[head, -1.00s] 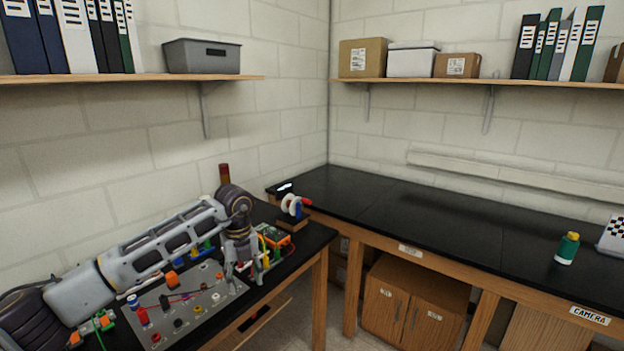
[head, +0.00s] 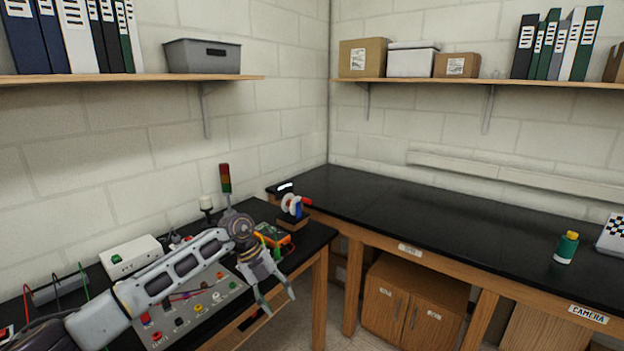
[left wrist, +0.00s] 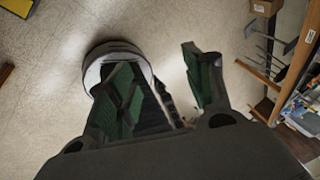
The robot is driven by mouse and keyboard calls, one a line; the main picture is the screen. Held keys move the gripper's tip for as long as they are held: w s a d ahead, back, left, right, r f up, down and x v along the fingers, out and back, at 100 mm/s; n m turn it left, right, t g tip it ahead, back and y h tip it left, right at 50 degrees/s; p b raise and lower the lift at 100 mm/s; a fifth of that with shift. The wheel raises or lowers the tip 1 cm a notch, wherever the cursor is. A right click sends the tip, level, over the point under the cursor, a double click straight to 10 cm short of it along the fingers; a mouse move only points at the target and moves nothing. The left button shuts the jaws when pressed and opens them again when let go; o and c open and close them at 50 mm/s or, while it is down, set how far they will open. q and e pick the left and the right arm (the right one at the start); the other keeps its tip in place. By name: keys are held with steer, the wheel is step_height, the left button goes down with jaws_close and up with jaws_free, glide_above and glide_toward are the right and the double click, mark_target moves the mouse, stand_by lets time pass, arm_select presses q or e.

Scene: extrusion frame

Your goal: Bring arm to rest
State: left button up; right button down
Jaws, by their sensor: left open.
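My left arm comes in from the lower left in the head view and reaches over the bench. Its gripper (head: 277,297) is open and empty, fingers pointing down, at the front edge of the left black bench. In the left wrist view the two green-padded fingers (left wrist: 160,85) are spread apart with nothing between them, above the pale floor. The arm hides part of the grey panel (head: 190,318) with its coloured knobs and sockets. My right gripper is not in view.
An orange multimeter (head: 271,235), a spool on a stand (head: 294,208), a signal tower (head: 225,180) and a white box (head: 131,255) stand on the left bench. A green bottle (head: 567,247) is on the right bench (head: 430,215), which is mostly clear. Wooden cabinets (head: 415,305) stand below.

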arm_select(q)
steer(key=d+f+n+h, duration=0.2)
steer(key=d+f+h, duration=0.4)
steer(key=d+h, duration=0.15)
steer(key=w+f+n+t+h, duration=0.35)
steer(key=f+n+t, duration=0.25)
steer(key=f, duration=0.2)
steer(key=s+a+f+n+t+y, duration=0.25)
steer(key=a+f+n, duration=0.2)
steer(key=f, duration=0.45)
steer(key=s+a+f+n+t+y, duration=0.25)
steer(key=a+f+n+y, duration=0.2)
steer(key=f, duration=0.55)
steer(key=s+a+f+n+t+y, duration=0.2)
steer(key=s+a+f+n+y, duration=0.15)
steer(key=a+f, duration=0.4)
steer(key=s+a+f+n+g+y, duration=0.2)
steer(key=s+a+f+n, duration=0.1)
steer(key=s+f, duration=0.75)
steer(key=s+a+f+n+g+y, duration=0.2)
steer(key=s+a+f+n+g, duration=0.1)
steer(key=s+f, duration=0.7)
steer(key=s+f+n+g, duration=0.1)
steer(key=s+f+g, duration=0.1)
steer(key=s, duration=1.2)
steer(key=s+a+f+n+g+y, duration=0.1)
steer(key=s+f+g, duration=0.2)
steer(key=s, duration=1.2)
steer(key=shift+a+f+g, duration=0.3)
steer(key=shift+f, duration=0.4)
